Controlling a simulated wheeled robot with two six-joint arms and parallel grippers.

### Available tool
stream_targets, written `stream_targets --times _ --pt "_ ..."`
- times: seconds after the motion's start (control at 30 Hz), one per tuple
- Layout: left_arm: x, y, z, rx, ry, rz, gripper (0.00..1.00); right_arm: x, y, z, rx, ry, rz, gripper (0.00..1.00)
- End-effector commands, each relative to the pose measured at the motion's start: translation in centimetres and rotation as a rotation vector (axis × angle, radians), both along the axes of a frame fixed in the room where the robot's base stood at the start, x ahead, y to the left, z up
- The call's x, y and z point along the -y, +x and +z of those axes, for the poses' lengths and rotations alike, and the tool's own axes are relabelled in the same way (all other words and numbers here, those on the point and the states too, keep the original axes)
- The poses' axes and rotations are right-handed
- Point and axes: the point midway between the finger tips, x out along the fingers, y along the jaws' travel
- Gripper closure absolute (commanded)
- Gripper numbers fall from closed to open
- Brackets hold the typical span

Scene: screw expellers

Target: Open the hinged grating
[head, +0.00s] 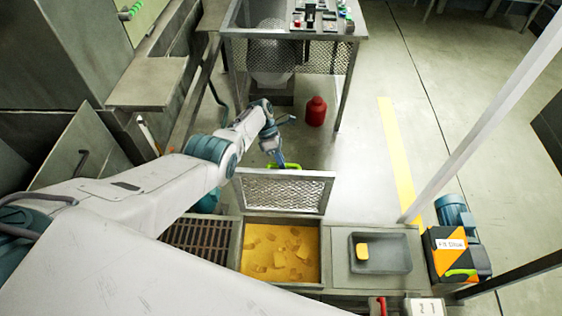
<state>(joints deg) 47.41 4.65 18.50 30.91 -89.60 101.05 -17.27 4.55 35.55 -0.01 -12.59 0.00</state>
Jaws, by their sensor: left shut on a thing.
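The hinged grating (283,191), a metal mesh panel in a grey frame, stands raised, roughly upright, along the far edge of a square opening. Its green handle (270,167) shows at its top edge. My left gripper (283,164) is at this handle and shut on it; the fingers are small and partly hidden. Below the grating, the open bin (246,270) shows a yellow mass with chunks in it. My right gripper is not in view.
A slatted grate (195,238) lies left of the bin. A red bottle (316,111) stands on the floor behind, under a mesh table (300,55).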

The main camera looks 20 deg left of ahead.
Motion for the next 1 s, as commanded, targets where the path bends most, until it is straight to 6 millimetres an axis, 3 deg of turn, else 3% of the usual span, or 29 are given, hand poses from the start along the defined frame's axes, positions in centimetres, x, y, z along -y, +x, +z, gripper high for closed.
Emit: stream_targets --times 0.07,0.1,0.2,0.57,1.0 --pt "0.0 -0.7 -0.8 -0.015 0.003 -0.002 1.0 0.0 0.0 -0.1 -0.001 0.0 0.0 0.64" --pt "0.0 -0.7 -0.8 -0.015 0.003 -0.002 0.82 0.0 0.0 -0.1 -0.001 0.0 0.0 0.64" --pt "0.0 -0.7 -0.7 -0.013 0.003 -0.001 0.64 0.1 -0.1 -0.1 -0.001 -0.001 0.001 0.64" --pt "-0.3 -0.1 0.2 -0.006 0.001 -0.001 0.64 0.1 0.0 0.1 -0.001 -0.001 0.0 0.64" --pt "-4.3 2.5 6.5 -0.007 0.001 -0.001 0.64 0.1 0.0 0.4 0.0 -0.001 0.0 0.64"
